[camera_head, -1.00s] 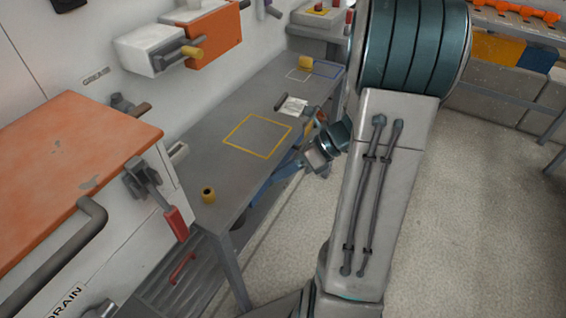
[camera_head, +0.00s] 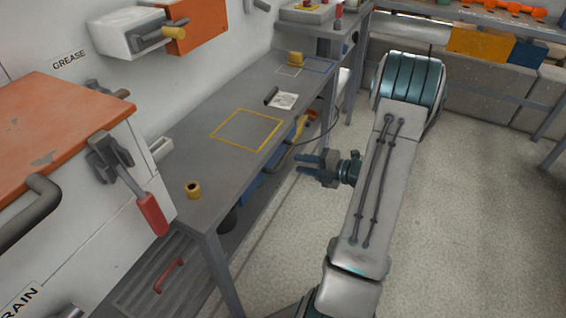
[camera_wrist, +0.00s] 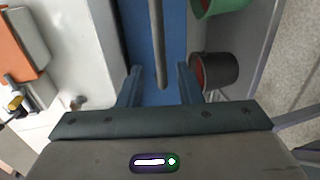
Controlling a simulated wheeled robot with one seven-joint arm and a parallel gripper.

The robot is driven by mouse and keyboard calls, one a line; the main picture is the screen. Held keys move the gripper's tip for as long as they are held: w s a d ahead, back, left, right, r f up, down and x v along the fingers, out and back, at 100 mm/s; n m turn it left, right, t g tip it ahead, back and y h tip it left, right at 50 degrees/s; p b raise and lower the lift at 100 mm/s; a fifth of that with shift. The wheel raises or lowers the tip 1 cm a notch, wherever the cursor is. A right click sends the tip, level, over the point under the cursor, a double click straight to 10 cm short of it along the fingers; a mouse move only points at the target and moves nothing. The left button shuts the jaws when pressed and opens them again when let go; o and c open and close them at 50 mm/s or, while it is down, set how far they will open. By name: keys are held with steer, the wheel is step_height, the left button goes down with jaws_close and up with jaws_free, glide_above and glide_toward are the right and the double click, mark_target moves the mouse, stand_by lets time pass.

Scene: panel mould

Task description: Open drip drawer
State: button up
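A grey slatted panel (camera_head: 135,299) with a red bar handle (camera_head: 168,275) is low at the lower left, beneath the bench end; it may be the drip drawer, but no label on it is readable. Its face looks flush, and I cannot tell whether it is open. My gripper (camera_head: 303,165) is in front of the bench, pointing left, away from the red handle. In the wrist view my gripper (camera_wrist: 159,86) has its fingers apart. A grey rod (camera_wrist: 158,45) shows between them against a blue surface (camera_wrist: 142,40); I cannot tell the distance.
The bench (camera_head: 205,160) carries a yellow cup (camera_head: 193,190). A toggle clamp with a red grip (camera_head: 151,214) hangs on the orange-topped cabinet (camera_head: 60,130). A dark bucket (camera_wrist: 215,70) and green bucket (camera_wrist: 222,5) are under the bench. Floor (camera_head: 460,220) at right is clear.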

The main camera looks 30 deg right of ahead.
mark_target(282, 158)
steer(key=b+x, duration=0.1)
steer(key=x, duration=0.6)
steer(key=shift+w+a, duration=0.15)
jaws_close()
